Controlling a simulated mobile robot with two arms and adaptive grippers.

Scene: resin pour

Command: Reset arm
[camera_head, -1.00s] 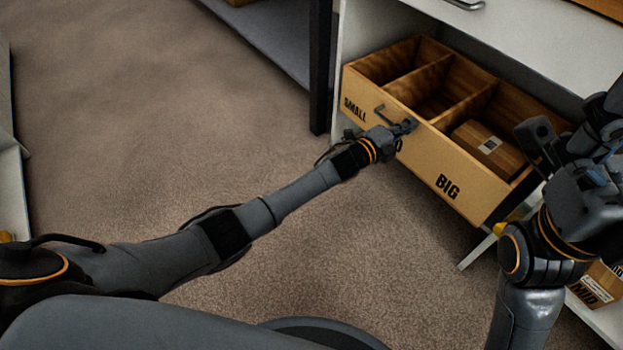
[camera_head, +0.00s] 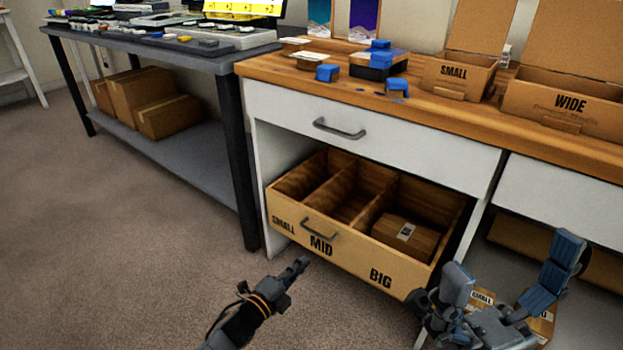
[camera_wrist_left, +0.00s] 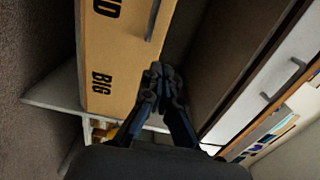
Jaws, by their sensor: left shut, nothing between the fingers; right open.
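My left gripper (camera_head: 298,268) is shut and empty, just in front of and apart from the open wooden drawer's front in the head view. In the left wrist view its fingertips (camera_wrist_left: 158,75) are together, with the drawer front (camera_wrist_left: 112,70) beyond them. The drawer (camera_head: 343,258) is pulled out, marked SMALL, MID and BIG, with a brown box (camera_head: 408,236) in the BIG compartment. My right gripper (camera_head: 512,290) is open at the lower right of the head view, its two bluish-grey fingers apart and nothing between them.
A wooden-topped counter (camera_head: 420,100) carries blue items and boxes marked SMALL (camera_head: 456,76) and WIDE (camera_head: 566,103). A grey table (camera_head: 230,62) stands at left with cardboard boxes (camera_head: 142,97) on its lower shelf. Carpet (camera_head: 110,250) at left is clear.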

